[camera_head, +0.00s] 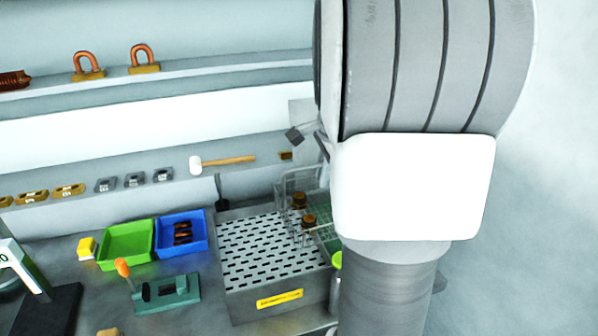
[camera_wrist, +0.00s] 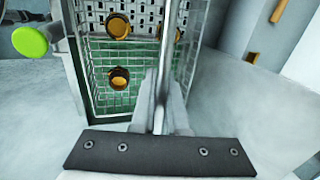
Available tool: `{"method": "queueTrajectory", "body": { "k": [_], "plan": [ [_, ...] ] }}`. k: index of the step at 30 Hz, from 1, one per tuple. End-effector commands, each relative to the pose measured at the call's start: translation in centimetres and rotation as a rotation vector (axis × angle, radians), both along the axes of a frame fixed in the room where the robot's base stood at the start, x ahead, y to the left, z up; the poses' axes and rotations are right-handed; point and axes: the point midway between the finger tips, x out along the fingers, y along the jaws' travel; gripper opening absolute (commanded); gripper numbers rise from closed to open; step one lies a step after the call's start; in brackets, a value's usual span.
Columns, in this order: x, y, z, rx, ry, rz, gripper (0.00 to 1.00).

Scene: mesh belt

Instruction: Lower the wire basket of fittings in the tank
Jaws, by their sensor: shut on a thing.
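The wire basket (camera_head: 288,184) hangs at the right end of the steel tank (camera_head: 240,300), partly hidden by my arm. It holds copper-coloured fittings (camera_head: 309,221). In the wrist view the basket (camera_wrist: 92,68) shows from above, with three fittings (camera_wrist: 119,78) inside and green showing through its mesh. My gripper (camera_wrist: 161,98) is shut on the basket's straight metal handle (camera_wrist: 169,45). Whether the basket touches the tank or hangs clear of it, I cannot tell.
A slotted plate (camera_head: 270,250) covers the tank's left part. A green knob (camera_wrist: 30,42) is beside the basket. A mallet (camera_head: 225,161) lies on the ledge behind.

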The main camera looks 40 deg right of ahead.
Motion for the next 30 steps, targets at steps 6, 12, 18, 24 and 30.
{"method": "queueTrajectory", "body": {
  "k": [6, 12, 18, 24, 30],
  "plan": [
    [-0.6, -2.0, 0.2, -0.002, -0.003, -0.003, 0.00],
    [-1.1, -3.8, 0.2, -0.001, -0.003, -0.002, 0.00],
    [-1.6, -5.6, 0.2, -0.002, -0.003, -0.002, 0.00],
    [-2.1, -7.3, 0.2, -0.002, -0.003, -0.002, 0.00],
    [-2.6, -8.7, 0.2, -0.001, -0.002, -0.001, 0.00]
  ]
}}
